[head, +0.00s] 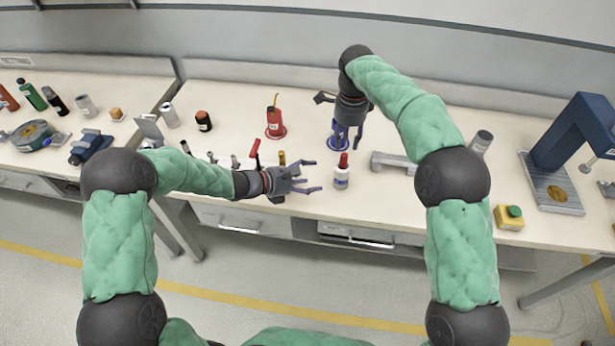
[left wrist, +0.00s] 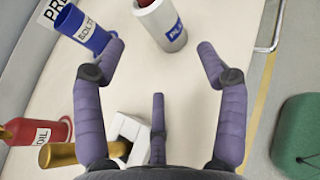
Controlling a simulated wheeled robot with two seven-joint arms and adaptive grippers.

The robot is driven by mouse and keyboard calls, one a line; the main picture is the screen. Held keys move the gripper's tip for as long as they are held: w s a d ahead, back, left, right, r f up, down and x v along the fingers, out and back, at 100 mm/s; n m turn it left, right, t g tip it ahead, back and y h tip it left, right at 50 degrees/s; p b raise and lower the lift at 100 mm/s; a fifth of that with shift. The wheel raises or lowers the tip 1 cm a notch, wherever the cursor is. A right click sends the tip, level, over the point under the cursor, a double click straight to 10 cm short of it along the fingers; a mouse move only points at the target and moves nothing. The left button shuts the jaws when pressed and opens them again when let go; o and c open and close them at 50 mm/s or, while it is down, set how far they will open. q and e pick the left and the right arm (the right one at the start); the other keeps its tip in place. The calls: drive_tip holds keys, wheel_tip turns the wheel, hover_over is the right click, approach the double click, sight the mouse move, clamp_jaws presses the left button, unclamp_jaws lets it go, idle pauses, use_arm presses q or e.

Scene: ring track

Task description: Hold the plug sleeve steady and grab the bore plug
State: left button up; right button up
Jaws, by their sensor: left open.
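The plug sleeve looks to be a white, blue-labelled cylinder (head: 341,180) standing upright near the table's front, with the red bore plug (head: 343,160) sticking out of its top. In the left wrist view the sleeve (left wrist: 172,40) is ahead, beyond the fingertips, with a bit of red plug (left wrist: 146,3) at its mouth. My left gripper (head: 312,178) is open and empty, just left of the sleeve, its fingers pointing toward it without touching. My right gripper (head: 343,118) points down with spread fingers, behind the sleeve, and overlaps a blue container in the picture.
The blue container labelled BOLT (left wrist: 85,30) stands behind the sleeve. A red oil can (head: 275,122) stands behind my left gripper, and a gold cylinder (left wrist: 82,150) beside a white block (left wrist: 130,135). A grey fixture (head: 392,162) lies to the right; a blue press (head: 570,150) stands farther right.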

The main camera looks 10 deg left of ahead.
sight(336, 174)
use_arm(q)
drive_tip(key=shift+w+d+f, duration=0.15)
drive_tip(key=shift+w+d, duration=0.05)
drive_tip(key=shift+w, duration=0.15)
drive_tip(key=x, duration=0.9)
drive_tip(key=shift+w+d+f, duration=0.2)
drive_tip(key=shift+w+f, duration=0.05)
drive_tip(key=shift+c, duration=0.3)
